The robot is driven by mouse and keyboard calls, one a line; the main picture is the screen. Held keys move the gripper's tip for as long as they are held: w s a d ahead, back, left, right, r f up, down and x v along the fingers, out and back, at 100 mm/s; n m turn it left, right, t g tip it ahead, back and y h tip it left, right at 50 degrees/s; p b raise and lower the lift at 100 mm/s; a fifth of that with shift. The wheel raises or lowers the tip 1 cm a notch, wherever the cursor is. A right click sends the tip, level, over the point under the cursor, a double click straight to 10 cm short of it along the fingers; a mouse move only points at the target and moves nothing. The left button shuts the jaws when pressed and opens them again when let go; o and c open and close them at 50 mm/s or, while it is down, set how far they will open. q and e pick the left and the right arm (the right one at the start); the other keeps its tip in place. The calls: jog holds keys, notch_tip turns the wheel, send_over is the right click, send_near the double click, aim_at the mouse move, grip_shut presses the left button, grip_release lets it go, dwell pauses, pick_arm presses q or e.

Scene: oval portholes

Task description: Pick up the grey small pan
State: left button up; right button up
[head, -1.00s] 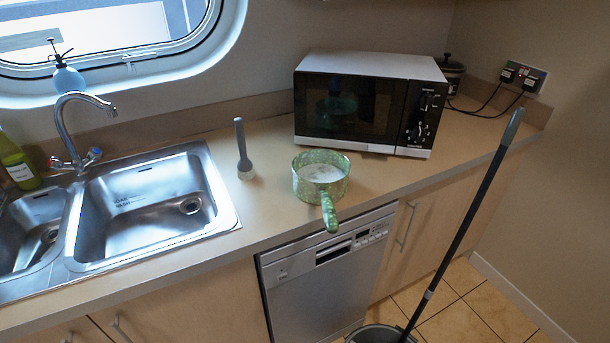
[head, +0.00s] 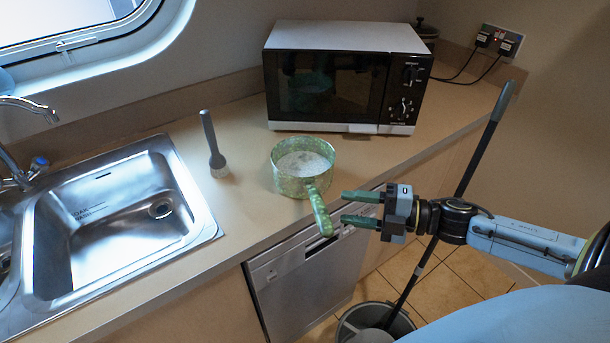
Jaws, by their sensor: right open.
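A small pan (head: 292,186) stands on the counter in front of the microwave. It looks mottled green with a pale inside, rather than plain grey. Its green handle (head: 319,211) points toward me and sticks out over the counter's front edge. My right gripper (head: 342,208) comes in from the right, with its two green fingers pointing left at the handle. It is open and empty, with its fingertips just right of the handle. I cannot tell whether they touch it. My left gripper is not in view.
A microwave (head: 345,85) stands behind the pan. A grey-handled brush (head: 213,150) stands upright left of it, beside the sink (head: 110,222). A mop (head: 465,185) leans behind my right arm, in a bucket (head: 400,325). The dishwasher (head: 310,285) is below the counter.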

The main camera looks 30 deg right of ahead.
aim_at(310, 188)
jog(key=x, duration=0.9)
jog(key=shift+a, duration=0.2)
jog(key=shift+c, duration=0.4)
grip_shut()
dwell(0.9)
jog(key=shift+w+r, duration=0.15)
